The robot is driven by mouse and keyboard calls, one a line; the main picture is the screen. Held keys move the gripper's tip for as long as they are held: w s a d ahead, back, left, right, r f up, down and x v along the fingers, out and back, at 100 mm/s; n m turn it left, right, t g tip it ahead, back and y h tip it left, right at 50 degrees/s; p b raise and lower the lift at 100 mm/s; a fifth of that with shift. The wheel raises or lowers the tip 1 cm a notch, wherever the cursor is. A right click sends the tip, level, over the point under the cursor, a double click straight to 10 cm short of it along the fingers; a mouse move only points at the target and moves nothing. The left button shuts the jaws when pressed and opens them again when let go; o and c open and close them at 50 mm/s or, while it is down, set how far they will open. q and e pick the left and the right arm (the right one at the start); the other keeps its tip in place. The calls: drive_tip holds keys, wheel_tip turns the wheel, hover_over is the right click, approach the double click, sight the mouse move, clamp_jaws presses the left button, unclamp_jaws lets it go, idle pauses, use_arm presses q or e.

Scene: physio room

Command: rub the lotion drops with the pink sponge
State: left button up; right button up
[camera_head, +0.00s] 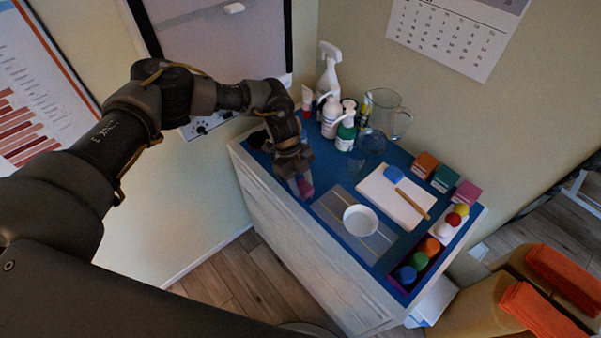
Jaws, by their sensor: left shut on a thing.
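My left gripper (301,184) points down over the left end of the blue cabinet top (322,178). It is shut on the pink sponge (305,189), and only a small part of the sponge shows below the fingers. I cannot tell whether the sponge touches the top. No lotion drops can be made out; the arm and gripper cover part of the top there. My right gripper is not in view.
A white bowl (361,220) stands on a grey mat. A white board (381,207) holds a blue item and a wooden stick. Bottles (346,132) and a glass jug (388,114) stand at the back. Coloured boxes (445,178) and balls (430,246) line the right side.

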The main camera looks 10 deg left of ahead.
use_arm(q)
drive_tip(key=shift+r+p, duration=0.75)
drive_tip(key=shift+r, duration=0.65)
drive_tip(key=shift+a, duration=0.1)
drive_tip(key=shift+s+a+r+n, duration=0.1)
drive_tip(key=shift+a+r+n, duration=0.15)
drive_tip(key=shift+n, duration=0.05)
drive_tip(key=s+a+r+n+t+b, duration=0.1)
drive_tip(key=s+a+r+n+t, duration=0.1)
drive_tip(key=s+a+r+n, duration=0.2)
drive_tip(key=s+a+r+n+t+b, duration=0.2)
drive_tip(key=s+a+r+n, duration=0.3)
drive_tip(key=r+n, duration=0.4)
drive_tip(key=shift+r+t, duration=0.6)
drive_tip(key=shift+r, duration=0.05)
